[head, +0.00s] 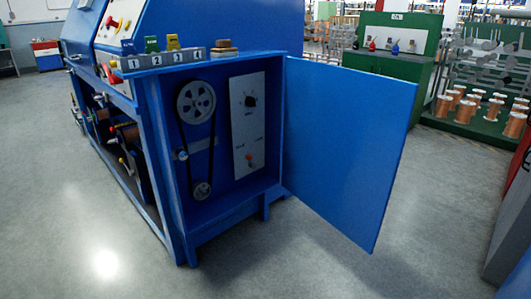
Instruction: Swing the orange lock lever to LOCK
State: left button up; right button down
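The orange lock lever (249,157) is a small orange piece low on the pale control plate (247,122) inside the open blue cabinet (225,205). Small markings sit to its left and right, too small to read, so I cannot tell its setting. A black knob (250,101) is higher on the same plate. Left of the plate, a black belt runs around a large grey pulley (196,102) and a small lower pulley (202,190). Neither of my grippers shows in the head view.
The blue door (345,150) stands wide open to the right of the cabinet. Numbered grey blocks (155,60) with coloured tags sit on the cabinet top. Grey floor (290,255) in front is clear. A red and grey unit (515,215) stands at the right edge.

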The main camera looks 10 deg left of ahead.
aim_at(251, 164)
jog(key=u, duration=0.5)
jog(key=i+u, duration=0.1)
jog(key=u, duration=0.4)
jog(key=i+u, duration=0.1)
jog(key=u, duration=0.9)
jog(key=l+u, duration=0.15)
jog(key=u, duration=0.3)
jog(key=i+l+u, duration=0.1)
jog(key=u, duration=0.4)
jog(key=l+u, duration=0.15)
jog(key=l, duration=0.4)
jog(key=l+z, duration=0.25)
jog(key=z, duration=0.15)
jog(key=l+z, duration=0.6)
jog(key=z, duration=0.15)
